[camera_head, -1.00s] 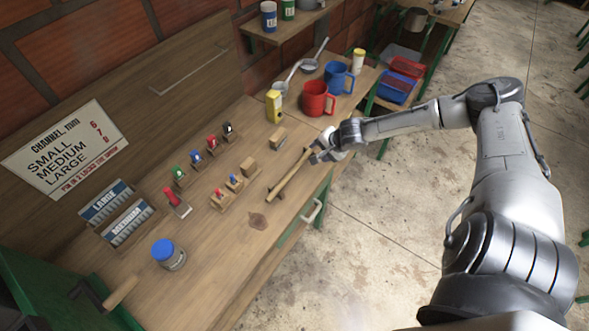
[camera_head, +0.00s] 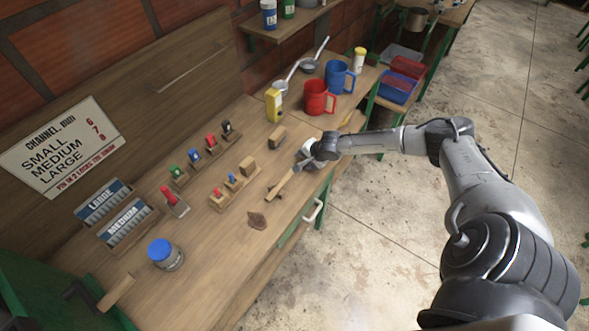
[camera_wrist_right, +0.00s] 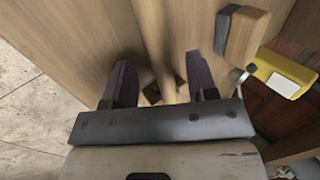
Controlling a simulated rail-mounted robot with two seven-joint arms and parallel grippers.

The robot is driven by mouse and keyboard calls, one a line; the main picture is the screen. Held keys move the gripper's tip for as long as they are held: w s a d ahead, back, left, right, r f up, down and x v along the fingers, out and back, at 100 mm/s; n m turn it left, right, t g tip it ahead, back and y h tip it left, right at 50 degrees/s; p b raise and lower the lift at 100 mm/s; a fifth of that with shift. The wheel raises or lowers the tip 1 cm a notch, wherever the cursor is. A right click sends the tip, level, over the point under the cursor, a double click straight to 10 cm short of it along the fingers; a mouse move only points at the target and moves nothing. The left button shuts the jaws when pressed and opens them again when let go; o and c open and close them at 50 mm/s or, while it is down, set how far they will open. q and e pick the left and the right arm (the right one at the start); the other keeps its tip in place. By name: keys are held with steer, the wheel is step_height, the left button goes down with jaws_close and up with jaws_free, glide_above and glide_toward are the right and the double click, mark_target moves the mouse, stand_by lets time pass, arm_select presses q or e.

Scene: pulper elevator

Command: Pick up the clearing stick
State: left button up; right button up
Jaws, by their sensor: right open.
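The clearing stick (camera_head: 283,184) is a long pale wooden rod lying along the right part of the bench, near its front edge. My right gripper (camera_head: 303,164) is over its middle and hides part of it. In the right wrist view the stick (camera_wrist_right: 153,35) runs between the two dark fingers of my open right gripper (camera_wrist_right: 160,76). Gaps show on both sides, and the fingers are not closed on it. Whether the fingertips touch the bench is hard to tell. My left gripper is not in view.
A wooden block (camera_head: 277,136) stands close behind the stick, with a yellow device (camera_head: 273,105), a red mug (camera_head: 318,98) and a blue mug (camera_head: 339,77) beyond. Small coloured tools in wooden holders (camera_head: 222,199) lie to the left. A drawer handle (camera_head: 314,210) sticks out in front.

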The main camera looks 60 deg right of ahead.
steer(key=shift+w+f, duration=0.35)
steer(key=shift+f, duration=0.1)
jaws_close()
stand_by(0.4)
